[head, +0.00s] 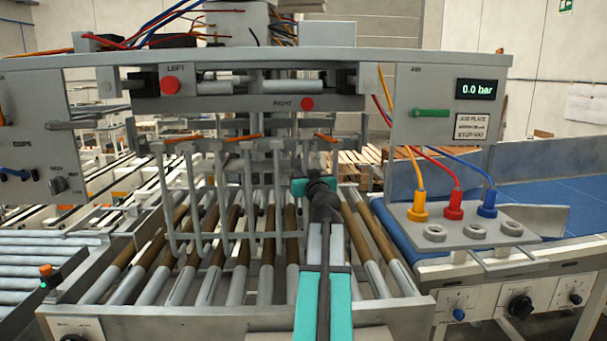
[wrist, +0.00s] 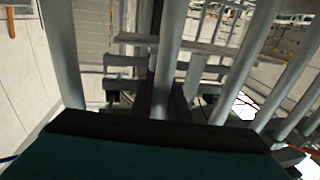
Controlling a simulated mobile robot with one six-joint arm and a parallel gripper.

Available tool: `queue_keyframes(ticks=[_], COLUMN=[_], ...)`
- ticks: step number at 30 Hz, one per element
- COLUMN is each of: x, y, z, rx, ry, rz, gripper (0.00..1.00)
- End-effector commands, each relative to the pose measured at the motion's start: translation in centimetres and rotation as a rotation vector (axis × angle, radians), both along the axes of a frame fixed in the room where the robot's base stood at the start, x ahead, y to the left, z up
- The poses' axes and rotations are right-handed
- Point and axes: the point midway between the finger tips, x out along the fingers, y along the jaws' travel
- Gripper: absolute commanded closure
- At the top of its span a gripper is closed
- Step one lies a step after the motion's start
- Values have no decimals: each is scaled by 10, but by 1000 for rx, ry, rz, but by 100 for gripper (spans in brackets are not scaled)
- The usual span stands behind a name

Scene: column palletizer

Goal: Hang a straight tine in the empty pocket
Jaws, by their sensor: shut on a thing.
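A row of grey tines (head: 193,195) hangs from the rail (head: 215,145) in the middle of the head view. Several have hooked lower ends. My gripper (head: 318,187) is in front of the row's right end. In the wrist view, its dark fingers (wrist: 160,103) are shut on a grey tine (wrist: 169,50). This tine's ends are hidden, so I cannot tell whether it is straight or seated in the rail. Orange latches (head: 325,137) lie along the rail. I cannot make out which pocket is empty; my arm covers part of the right end.
Rollers (head: 205,270) lie below the tines. A grey plate (head: 460,228) with yellow, red and blue plugs stands at the right, before a blue belt (head: 540,200). The crossbeam (head: 340,60) with its display reading 0.0 bar spans above. Other tines stand close beside my gripper.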

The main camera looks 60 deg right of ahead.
Motion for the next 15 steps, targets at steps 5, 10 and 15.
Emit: queue_keyframes(ticks=[5, 10, 15], x=[0, 0, -1], y=[0, 0, 0], z=[-5, -10, -14], rx=[-1, -2, -2], ry=[-1, -1, -1], rz=[-1, -1, -1], gripper=[100, 100, 100])
